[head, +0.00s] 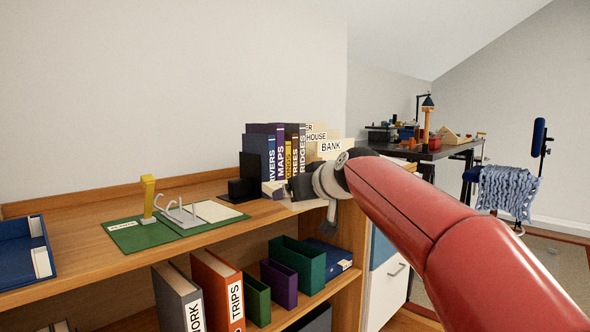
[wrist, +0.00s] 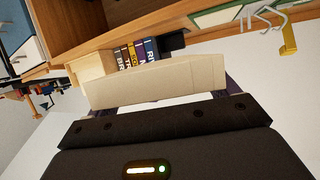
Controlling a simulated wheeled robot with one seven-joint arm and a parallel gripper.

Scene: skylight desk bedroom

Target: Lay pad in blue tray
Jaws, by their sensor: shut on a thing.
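My gripper (head: 302,187) is at the right part of the desk-high shelf, in front of the books. In the wrist view my gripper (wrist: 165,98) is shut on a cream, flat, block-like thing (wrist: 150,85), which looks like the pad. In the head view only a pale edge of the pad (head: 302,204) shows below my gripper; the rest is hidden. The blue tray (head: 18,262) stands at the far left of the shelf top, cut off by the picture edge, with white labels on its right side. My gripper is well to the right of it.
A black stand (head: 243,188) and upright books (head: 278,150) are near my gripper. Wood shows bare between mat and tray.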

